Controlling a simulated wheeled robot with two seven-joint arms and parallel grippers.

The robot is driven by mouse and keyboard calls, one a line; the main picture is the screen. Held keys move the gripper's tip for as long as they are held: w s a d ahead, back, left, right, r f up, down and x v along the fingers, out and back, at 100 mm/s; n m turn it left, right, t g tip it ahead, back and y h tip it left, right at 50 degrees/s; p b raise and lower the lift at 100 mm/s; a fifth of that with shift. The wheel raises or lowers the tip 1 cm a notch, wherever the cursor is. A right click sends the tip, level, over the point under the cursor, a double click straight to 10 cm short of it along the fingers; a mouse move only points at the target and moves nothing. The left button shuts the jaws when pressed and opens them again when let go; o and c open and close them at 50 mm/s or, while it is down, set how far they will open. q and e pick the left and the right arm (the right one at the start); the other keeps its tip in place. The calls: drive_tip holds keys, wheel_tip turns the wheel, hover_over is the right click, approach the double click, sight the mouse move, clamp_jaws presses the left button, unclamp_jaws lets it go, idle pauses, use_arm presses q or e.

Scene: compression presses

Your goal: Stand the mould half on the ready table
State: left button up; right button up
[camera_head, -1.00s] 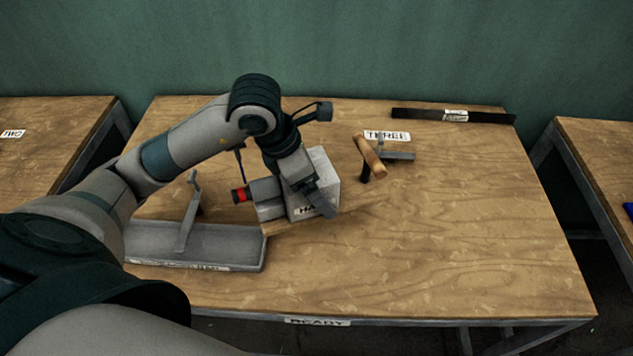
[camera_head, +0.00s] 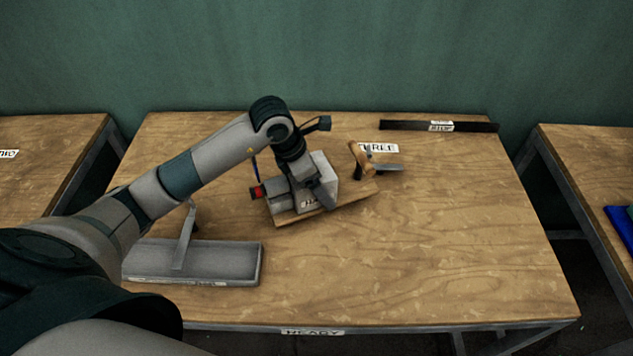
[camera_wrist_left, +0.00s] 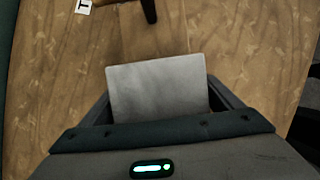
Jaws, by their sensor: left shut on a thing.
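The mould half (camera_head: 322,165) is a light grey block with a partly hidden white label on its front. My left gripper (camera_head: 318,190) comes down over it and is shut on it. In the left wrist view, the grey mould half (camera_wrist_left: 157,88) sits between the two fingers. The block is over the middle-left of the wooden ready table (camera_head: 430,250), which has a READY label (camera_head: 312,332) on its front edge. A thin wooden strip shows along the block's lower front. I cannot tell whether the block touches the table. My right gripper is not in view.
A grey tray (camera_head: 215,262) with an upright handle lies front left. A black bar (camera_head: 465,126) lies at the back. The table's front right is clear.

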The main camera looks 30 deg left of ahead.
use_arm(q)
drive_tip(key=shift+r, duration=0.1)
drive_tip(key=shift+f+p, duration=0.8)
drive_tip(key=shift+f, duration=1.2)
drive_tip(key=o, duration=1.8)
drive_tip(key=shift+f, duration=0.1)
drive_tip(key=shift+o, duration=0.2)
